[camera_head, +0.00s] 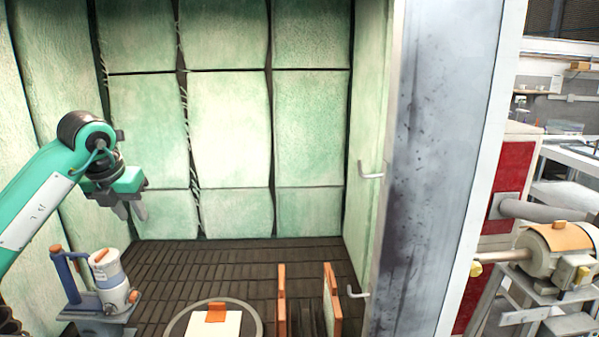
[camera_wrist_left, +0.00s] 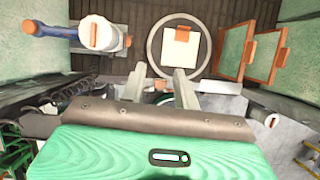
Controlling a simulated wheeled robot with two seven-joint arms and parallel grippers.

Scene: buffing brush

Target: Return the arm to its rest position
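My left arm (camera_head: 50,195), green with black joints, comes in from the left, bent at its raised elbow. My left gripper (camera_head: 130,210) hangs from it with its fingers pointing down, above and a little right of a white-and-blue device. In the left wrist view the two grey fingers of the left gripper (camera_wrist_left: 160,84) are apart, with nothing seen held between them. My right gripper is in neither view.
The white-and-blue device (camera_head: 108,275) stands below the gripper. A round grey-rimmed disc (camera_head: 258,318) bears a white square with an orange piece. Orange-edged panels (camera_head: 331,300) stand beside it. Green padded walls (camera_head: 230,130) enclose the space. A motor machine (camera_head: 553,250) is outside, right.

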